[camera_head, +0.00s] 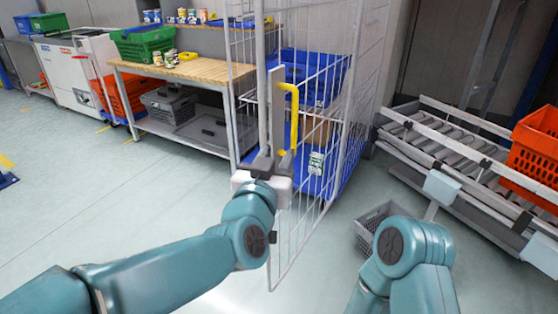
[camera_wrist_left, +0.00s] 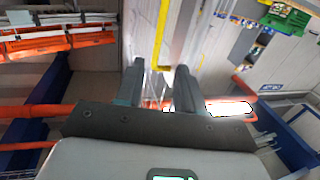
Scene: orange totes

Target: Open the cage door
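The wire cage (camera_head: 345,105) stands in the middle of the head view. Its mesh door panel (camera_head: 300,215) reaches toward me at an angle to the blue shelves. A yellow handle (camera_head: 293,115) is fixed by a grey upright on the door. My left gripper (camera_head: 275,158) is just below the handle, close to the door. In the left wrist view its two fingers (camera_wrist_left: 160,75) stand apart with nothing visibly held. The yellow bar (camera_wrist_left: 161,35) shows beyond the fingertips. Whether the fingers touch the door is unclear. My right gripper is out of view.
A blue bin (camera_head: 315,77) and a cardboard box sit inside the cage. A roller conveyor with an orange tote (camera_head: 537,150) stands at right. A grey crate (camera_head: 375,226) lies on the floor. A workbench (camera_head: 190,70) is behind left.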

